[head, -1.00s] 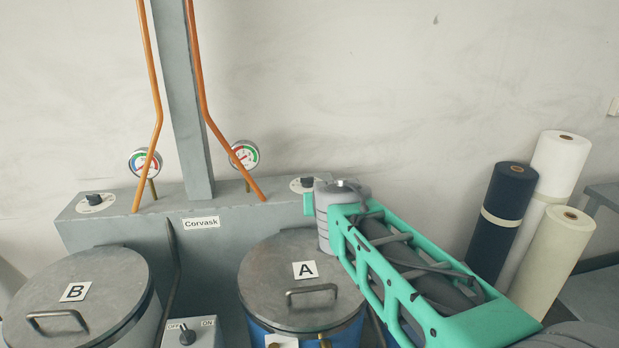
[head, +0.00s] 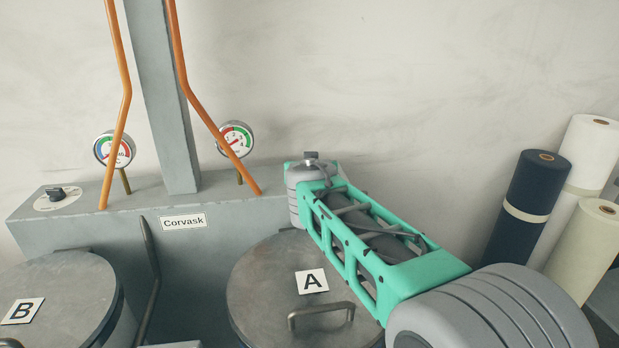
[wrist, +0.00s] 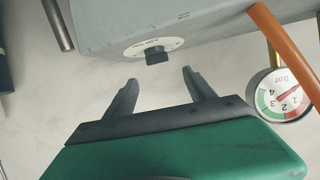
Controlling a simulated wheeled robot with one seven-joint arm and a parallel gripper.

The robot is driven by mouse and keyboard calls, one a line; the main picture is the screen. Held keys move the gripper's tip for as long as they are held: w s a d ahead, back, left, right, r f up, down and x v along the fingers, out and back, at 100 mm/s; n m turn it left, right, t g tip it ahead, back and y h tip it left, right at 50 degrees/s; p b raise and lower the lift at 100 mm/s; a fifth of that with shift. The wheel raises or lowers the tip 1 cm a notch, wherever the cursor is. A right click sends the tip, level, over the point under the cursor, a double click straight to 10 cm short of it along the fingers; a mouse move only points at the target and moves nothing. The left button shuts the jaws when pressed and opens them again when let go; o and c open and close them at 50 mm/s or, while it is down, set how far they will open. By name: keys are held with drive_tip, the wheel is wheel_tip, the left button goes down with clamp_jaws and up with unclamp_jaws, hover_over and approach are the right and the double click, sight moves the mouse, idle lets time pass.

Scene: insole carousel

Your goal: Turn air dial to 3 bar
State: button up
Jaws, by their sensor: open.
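The air dial shows in the wrist view as a dark knob (wrist: 157,56) on a round white scale plate (wrist: 140,46) on the grey housing. My gripper (wrist: 160,76) is open and empty. Its two fingertips point at the knob, one to each side and a little short of it, apart from it. A pressure gauge (wrist: 284,97) marked bar hangs at the right of the wrist view, upside down, with a red needle whose reading I cannot tell. It appears to be the right-hand gauge (head: 235,140) in the head view. There, my arm hides the dial and the fingers.
Orange pipes (head: 209,116) run down beside the grey column (head: 163,100). A left dial (head: 56,194) and left gauge (head: 114,150) sit farther left. Lidded tanks A (head: 262,290) and B (head: 62,290) stand in front. Material rolls (head: 522,205) stand at the right.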

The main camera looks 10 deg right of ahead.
drive_tip(key=x, duration=0.4)
drive_tip(key=p+x, duration=0.1)
drive_tip(key=x, duration=0.3)
drive_tip(key=shift+d+f, duration=0.15)
drive_tip(key=shift+f, duration=0.15)
drive_tip(key=shift+c, duration=0.4)
drive_tip(key=c, duration=1.3)
